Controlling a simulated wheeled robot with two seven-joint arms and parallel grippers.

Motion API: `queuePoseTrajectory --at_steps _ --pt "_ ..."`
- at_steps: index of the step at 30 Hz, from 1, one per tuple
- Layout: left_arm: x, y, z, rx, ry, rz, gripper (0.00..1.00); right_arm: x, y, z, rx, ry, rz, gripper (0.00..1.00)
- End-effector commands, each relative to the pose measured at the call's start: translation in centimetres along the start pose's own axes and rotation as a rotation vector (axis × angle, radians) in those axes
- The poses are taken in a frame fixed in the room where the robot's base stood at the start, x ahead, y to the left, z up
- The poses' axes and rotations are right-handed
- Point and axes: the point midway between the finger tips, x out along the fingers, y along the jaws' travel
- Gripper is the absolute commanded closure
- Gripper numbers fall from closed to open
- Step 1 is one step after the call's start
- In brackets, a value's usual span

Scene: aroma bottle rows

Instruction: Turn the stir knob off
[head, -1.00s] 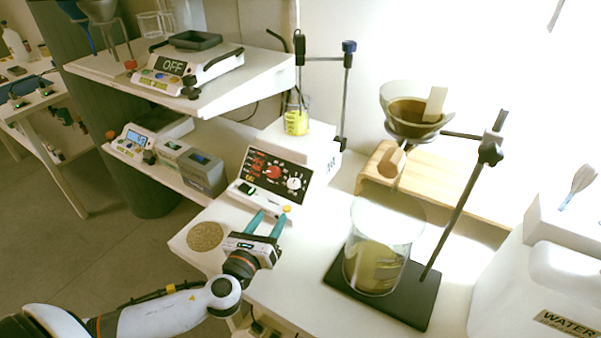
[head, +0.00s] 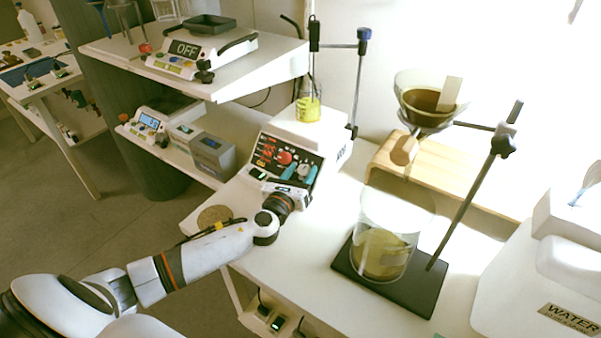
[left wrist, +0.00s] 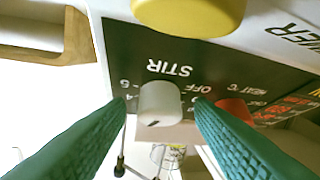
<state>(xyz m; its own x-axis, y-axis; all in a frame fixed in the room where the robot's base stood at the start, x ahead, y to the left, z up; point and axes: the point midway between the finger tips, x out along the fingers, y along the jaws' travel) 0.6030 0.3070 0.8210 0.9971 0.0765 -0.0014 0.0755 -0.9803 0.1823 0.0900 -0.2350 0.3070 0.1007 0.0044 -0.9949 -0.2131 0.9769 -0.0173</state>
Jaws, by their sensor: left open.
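The white stir knob (left wrist: 160,104) sits on the dark panel under the word STIR in the left wrist view. The hotplate stirrer's panel (head: 268,148) faces me in the head view. My left gripper (left wrist: 163,100) is open, with one green finger on each side of the stir knob. The fingertips are close to the knob; I cannot tell whether they touch it. In the head view my left gripper (head: 300,170) is at the right part of the panel and partly hides it. My right gripper is not in view.
A beaker (head: 383,245) on a black stand base is to the right. A shelf (head: 255,68) overhangs at the left.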

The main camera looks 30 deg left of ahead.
Motion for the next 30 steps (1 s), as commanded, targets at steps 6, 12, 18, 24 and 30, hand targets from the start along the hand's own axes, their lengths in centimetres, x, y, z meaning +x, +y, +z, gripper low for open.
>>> queuePoseTrajectory --at_steps 6,12,18,24,30 --pt "0.0 0.0 0.0 0.0 0.0 0.0 0.51 0.0 0.1 -0.3 0.0 0.004 0.001 0.64" --pt "0.0 0.0 0.0 0.0 0.0 0.0 0.83 0.0 0.1 -0.7 0.0 0.01 0.002 0.64" --pt "0.0 0.0 0.0 -0.003 0.0 -0.002 0.96 -0.1 0.1 -0.7 0.0 0.011 0.002 0.64" --pt "0.0 0.1 -0.1 -0.035 0.0 -0.029 0.96 -0.6 0.1 -0.7 0.0 0.011 0.002 0.64" --pt "0.0 0.3 -0.4 -0.121 0.001 -0.102 0.96 -1.8 0.1 -0.6 0.0 0.012 0.002 0.64"
